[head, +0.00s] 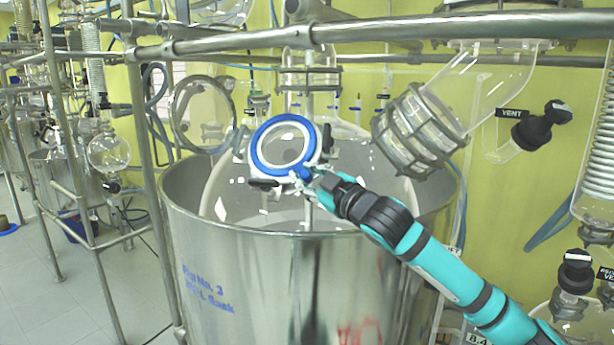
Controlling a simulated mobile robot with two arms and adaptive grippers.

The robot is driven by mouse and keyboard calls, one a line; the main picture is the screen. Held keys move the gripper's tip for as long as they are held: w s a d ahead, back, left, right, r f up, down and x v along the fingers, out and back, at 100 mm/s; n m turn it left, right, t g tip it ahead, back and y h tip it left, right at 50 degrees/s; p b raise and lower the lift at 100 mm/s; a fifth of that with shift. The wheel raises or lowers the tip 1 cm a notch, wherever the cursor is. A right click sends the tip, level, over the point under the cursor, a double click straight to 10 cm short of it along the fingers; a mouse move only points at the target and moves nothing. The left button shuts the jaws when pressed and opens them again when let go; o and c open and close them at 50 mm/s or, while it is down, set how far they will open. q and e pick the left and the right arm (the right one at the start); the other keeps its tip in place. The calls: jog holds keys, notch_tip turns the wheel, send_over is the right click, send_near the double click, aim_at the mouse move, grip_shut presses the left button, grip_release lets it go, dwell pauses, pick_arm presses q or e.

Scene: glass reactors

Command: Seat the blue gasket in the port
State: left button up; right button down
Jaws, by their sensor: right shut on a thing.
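The blue gasket (258,155) is a flat blue ring. It sits at or just in front of the round port (283,146), whose pale inner ring shows inside it, above the steel tank. My right gripper (305,178) reaches in from the lower right and is shut on the gasket's lower right edge. The gasket looks roughly lined up with the port, but I cannot tell whether it touches the port face. Dark clamp knobs stand around the port. My left gripper is not in view.
A large steel tank (260,275) with an open rim stands below the port. Metal pipes (400,27) cross above it. A clamped glass neck (420,130) and a vent valve (540,125) are at the right. A glass ring flange (203,115) is at the left.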

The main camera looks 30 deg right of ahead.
jog(key=c, duration=1.1)
grip_release()
jog(key=shift+s+d+f, duration=0.1)
jog(key=shift+s+f, duration=0.05)
jog(key=shift+s, duration=0.3)
jog(key=s, duration=0.7)
jog(key=s+f, duration=0.1)
jog(key=s, duration=0.3)
jog(key=shift+d, duration=0.1)
